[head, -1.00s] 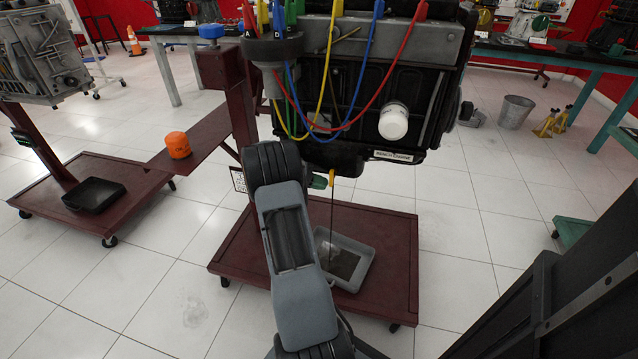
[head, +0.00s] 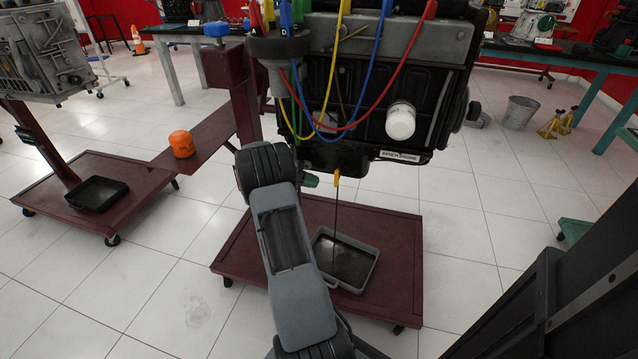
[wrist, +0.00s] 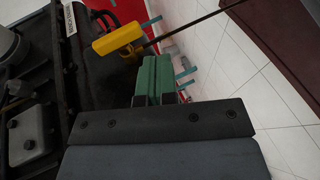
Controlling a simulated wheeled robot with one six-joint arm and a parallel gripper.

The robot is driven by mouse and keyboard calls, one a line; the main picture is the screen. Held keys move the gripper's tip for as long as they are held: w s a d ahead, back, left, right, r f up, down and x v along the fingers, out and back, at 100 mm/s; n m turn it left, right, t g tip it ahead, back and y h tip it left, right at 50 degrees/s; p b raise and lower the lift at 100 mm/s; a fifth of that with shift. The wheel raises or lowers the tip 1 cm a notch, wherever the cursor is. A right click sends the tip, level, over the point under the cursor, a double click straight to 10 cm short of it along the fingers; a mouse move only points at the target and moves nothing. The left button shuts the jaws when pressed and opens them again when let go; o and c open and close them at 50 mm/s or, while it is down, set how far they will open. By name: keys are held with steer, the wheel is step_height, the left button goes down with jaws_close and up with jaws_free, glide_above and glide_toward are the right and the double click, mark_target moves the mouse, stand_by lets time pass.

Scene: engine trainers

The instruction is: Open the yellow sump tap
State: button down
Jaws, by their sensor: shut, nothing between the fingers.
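The yellow sump tap (head: 337,178) hangs under the black engine (head: 385,110), its handle upright in the head view. It also shows in the wrist view (wrist: 118,40). A thin dark stream (head: 335,215) runs from the tap down into the grey drain pan (head: 374,274), where dark liquid covers the bottom. My gripper (head: 311,181) is just left of the tap, with a small gap between them in the head view. In the wrist view its green fingers (wrist: 154,80) are shut together and empty, close beside the tap.
The engine stands on a dark red wheeled stand (head: 395,240). Blue, yellow and red leads hang in front of it, with a white filter (head: 401,121). An orange filter (head: 181,144) sits on the stand's side arm. Floor in front is clear.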

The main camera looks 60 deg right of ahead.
steer(key=w+a+p, duration=0.2)
steer(key=w+a, duration=0.3)
steer(key=w, duration=0.3)
steer(key=shift+a, duration=0.25)
